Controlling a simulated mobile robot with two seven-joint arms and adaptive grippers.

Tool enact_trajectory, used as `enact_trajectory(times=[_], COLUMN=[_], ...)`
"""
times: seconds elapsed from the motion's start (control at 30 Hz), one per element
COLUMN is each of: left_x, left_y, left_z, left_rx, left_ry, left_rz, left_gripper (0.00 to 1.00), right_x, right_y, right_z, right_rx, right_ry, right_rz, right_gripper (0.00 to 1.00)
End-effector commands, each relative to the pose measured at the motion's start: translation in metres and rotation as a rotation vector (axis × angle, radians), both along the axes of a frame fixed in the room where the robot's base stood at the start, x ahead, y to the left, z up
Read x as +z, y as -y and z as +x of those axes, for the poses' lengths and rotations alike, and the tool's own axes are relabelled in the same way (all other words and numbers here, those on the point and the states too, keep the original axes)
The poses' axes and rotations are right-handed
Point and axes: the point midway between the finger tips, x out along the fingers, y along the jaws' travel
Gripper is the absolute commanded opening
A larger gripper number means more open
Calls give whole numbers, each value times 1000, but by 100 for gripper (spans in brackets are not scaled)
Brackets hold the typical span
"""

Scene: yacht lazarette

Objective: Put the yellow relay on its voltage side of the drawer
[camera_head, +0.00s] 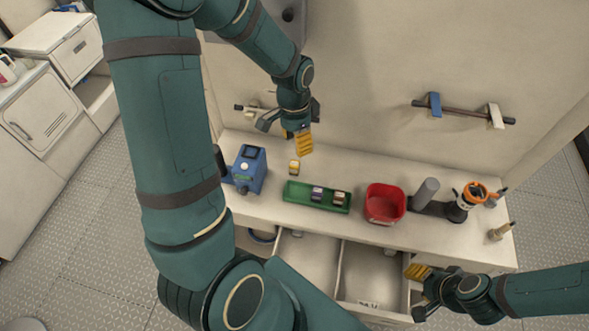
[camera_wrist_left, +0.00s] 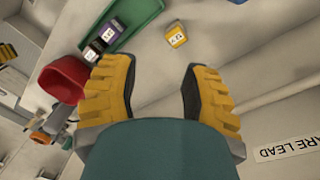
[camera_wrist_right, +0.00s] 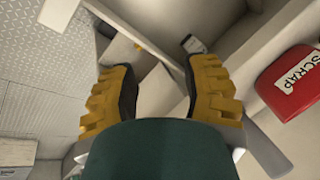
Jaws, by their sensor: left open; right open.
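The yellow relay (camera_head: 294,168) stands on the bench between the blue device and the green tray. It also shows in the left wrist view (camera_wrist_left: 175,34), with a small label I cannot read surely. My left gripper (camera_head: 301,151) is open and empty, above and behind the relay; the relay is beyond its fingertips (camera_wrist_left: 162,65). The open drawer (camera_head: 339,268) has a divider between two sides. A label (camera_head: 369,304) lies at the front of the right side, too small to read surely; my arm hides part of the left side. My right gripper (camera_head: 416,270) is open and empty at the drawer's right end.
The green tray (camera_head: 296,193) holds a purple relay (camera_head: 317,193) and a dark brown relay (camera_head: 339,198). A red scrap bin (camera_head: 384,204) stands right of it. The blue device (camera_head: 249,168) is to the left. A grey cylinder and an orange-topped item (camera_head: 474,192) stand at the right.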

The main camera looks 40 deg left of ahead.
Motion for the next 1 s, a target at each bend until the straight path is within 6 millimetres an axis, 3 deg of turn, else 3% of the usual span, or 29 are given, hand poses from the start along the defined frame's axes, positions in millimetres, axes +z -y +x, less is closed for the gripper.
enact_trajectory(times=[0.2,0.33,0.53,0.8,1.0], left_x=[8,11,0,-50,-71], left_y=[-5,-7,-7,-7,-7], left_z=[4,6,6,6,7], left_rx=[-490,-651,-717,-713,-712], left_ry=[49,58,59,58,61], left_rz=[48,66,73,70,73], left_gripper=[46,46,46,46,46], right_x=[-8,-10,-13,-21,-24], right_y=[0,0,0,-1,-1], right_z=[0,0,0,0,0], right_rx=[-1,-1,-2,-2,-2], right_ry=[0,0,0,0,0], right_rz=[-1,-1,-2,-3,-4], right_gripper=[47,47,47,47,47])
